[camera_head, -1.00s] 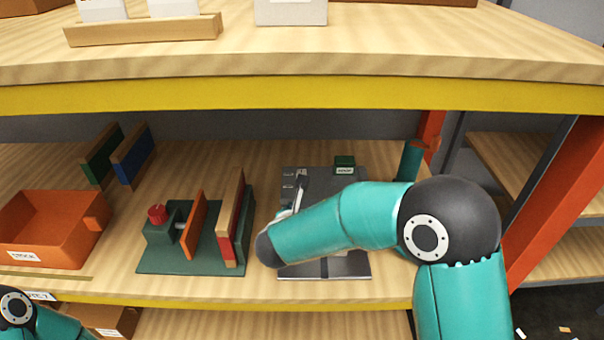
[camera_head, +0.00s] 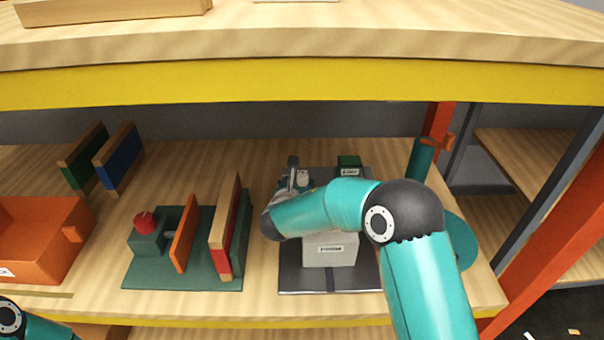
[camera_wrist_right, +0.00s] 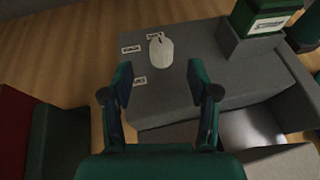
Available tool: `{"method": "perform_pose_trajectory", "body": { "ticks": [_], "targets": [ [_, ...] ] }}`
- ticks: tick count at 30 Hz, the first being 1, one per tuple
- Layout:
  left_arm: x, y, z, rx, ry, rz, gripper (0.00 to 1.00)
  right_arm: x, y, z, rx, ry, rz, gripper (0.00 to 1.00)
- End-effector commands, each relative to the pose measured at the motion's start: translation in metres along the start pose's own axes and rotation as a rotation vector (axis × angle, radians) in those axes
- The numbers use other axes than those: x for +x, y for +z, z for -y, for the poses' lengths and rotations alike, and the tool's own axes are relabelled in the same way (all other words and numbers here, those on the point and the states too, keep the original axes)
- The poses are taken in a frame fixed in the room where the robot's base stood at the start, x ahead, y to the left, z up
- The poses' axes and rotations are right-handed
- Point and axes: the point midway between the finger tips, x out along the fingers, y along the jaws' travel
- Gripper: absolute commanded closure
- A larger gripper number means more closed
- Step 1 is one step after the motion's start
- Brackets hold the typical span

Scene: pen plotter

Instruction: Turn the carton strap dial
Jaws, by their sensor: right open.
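The dial is a small pale knob (camera_wrist_right: 161,51) with a dark pointer mark, on a grey panel (camera_wrist_right: 180,85) in the right wrist view. Small white labels with unreadable print lie around it. In the head view the dial (camera_head: 302,178) is a small pale shape at the back of the grey unit, partly hidden. My right gripper (camera_wrist_right: 159,82) is open and empty. The dial appears just beyond the gap between its fingertips; contact is not visible. In the head view my right gripper (camera_head: 291,172) is small beyond my forearm. My left gripper is out of view; only part of that arm shows.
A green fixture (camera_head: 200,265) with upright boards and an orange bin (camera_head: 40,235) are left. The yellow-edged upper shelf (camera_head: 300,85) hangs above.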

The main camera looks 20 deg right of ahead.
Motion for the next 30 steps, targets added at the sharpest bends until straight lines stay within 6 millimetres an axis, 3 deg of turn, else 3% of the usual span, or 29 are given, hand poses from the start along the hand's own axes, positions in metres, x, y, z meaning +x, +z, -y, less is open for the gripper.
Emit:
{"method": "perform_pose_trajectory", "body": {
  "ticks": [3,10,15,24,30],
  "targets": [
    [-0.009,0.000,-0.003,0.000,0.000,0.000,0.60,0.026,0.002,0.002,0.002,-0.004,-0.001,0.40],
    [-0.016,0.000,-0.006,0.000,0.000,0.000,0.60,0.060,0.001,0.001,0.002,-0.002,0.000,0.40],
    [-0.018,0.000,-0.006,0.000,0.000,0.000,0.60,0.071,0.000,0.002,0.001,-0.002,0.000,0.40],
    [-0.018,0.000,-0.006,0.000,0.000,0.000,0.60,0.073,0.000,0.002,0.001,-0.002,0.000,0.40],
    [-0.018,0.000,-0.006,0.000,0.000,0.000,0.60,0.072,0.000,0.002,0.001,-0.002,0.000,0.72]
  ]
}}
